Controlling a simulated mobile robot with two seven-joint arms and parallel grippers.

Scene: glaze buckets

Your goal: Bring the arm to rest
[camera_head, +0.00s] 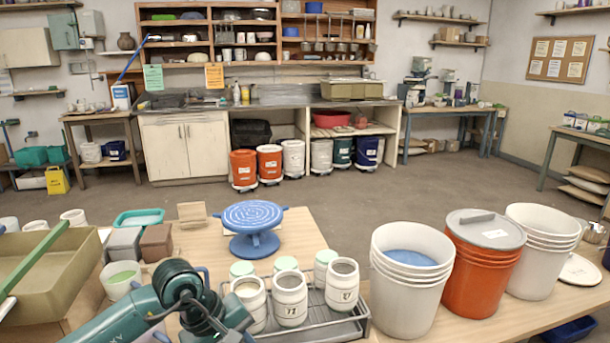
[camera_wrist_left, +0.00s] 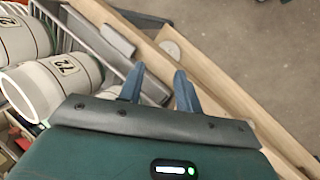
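My left arm (camera_head: 185,290) comes in at the lower left of the head view, low over the near table edge and beside the jar tray. In the left wrist view my left gripper (camera_wrist_left: 157,84) has its two blue fingers apart, with nothing between them. Beyond them are the edge of the metal tray and the wooden table edge. A white jar marked 72 (camera_wrist_left: 65,75) lies to the left of the fingers, apart from them. The fingertips are not clear in the head view. My right arm and gripper are not in view.
Several white jars (camera_head: 342,285) stand on a metal tray (camera_head: 320,322). A blue turntable (camera_head: 250,218) stands behind. White (camera_head: 410,290), orange (camera_head: 475,280) and stacked white buckets (camera_head: 540,260) stand right. A beige basin (camera_head: 50,270) is left. Open floor (camera_head: 400,190) lies beyond the tables.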

